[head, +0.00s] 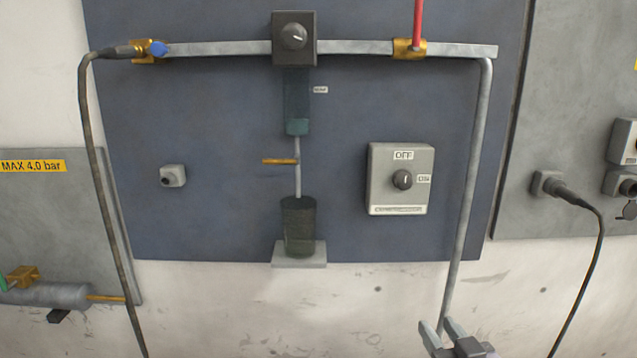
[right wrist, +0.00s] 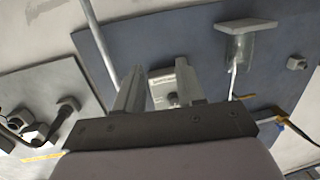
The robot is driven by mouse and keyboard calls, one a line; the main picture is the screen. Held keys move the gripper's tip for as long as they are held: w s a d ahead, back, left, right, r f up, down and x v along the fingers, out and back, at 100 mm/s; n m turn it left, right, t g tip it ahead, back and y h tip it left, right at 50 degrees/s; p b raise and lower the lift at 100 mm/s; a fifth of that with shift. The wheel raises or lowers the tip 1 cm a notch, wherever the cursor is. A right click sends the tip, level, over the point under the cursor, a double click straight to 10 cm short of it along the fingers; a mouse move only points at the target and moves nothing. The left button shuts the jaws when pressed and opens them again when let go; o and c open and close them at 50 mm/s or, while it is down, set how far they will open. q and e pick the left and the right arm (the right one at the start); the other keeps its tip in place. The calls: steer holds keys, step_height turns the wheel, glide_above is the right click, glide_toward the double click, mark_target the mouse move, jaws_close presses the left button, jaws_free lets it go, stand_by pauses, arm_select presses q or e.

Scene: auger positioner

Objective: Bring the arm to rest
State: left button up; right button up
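My right gripper (head: 442,328) is at the bottom edge of the head view, right of the middle, below the dark blue panel. Its two grey fingers point up and stand apart with nothing between them. In the right wrist view the fingers (right wrist: 159,88) also stand apart, with the switch box (right wrist: 178,80) visible behind the gap. In the head view this grey switch box (head: 381,190), marked OFF and ON with a dark knob, is above the gripper and apart from it. My left gripper is not in view.
A grey pipe (head: 463,200) runs down the panel's right side and passes behind or close to my right gripper. A black cable (head: 585,300) hangs to the right, another (head: 100,190) to the left. A dark cylinder (head: 298,225) stands on a small ledge (head: 299,258).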

steer(key=s+f+g+p, duration=0.2)
steer(key=s+f+g, duration=0.4)
steer(key=s+f, duration=1.3)
steer(key=s, duration=0.4)
steer(key=shift+s+a+f+n+p, duration=0.2)
steer(key=shift+s+f+n+p, duration=0.05)
steer(key=shift+n+p, duration=0.15)
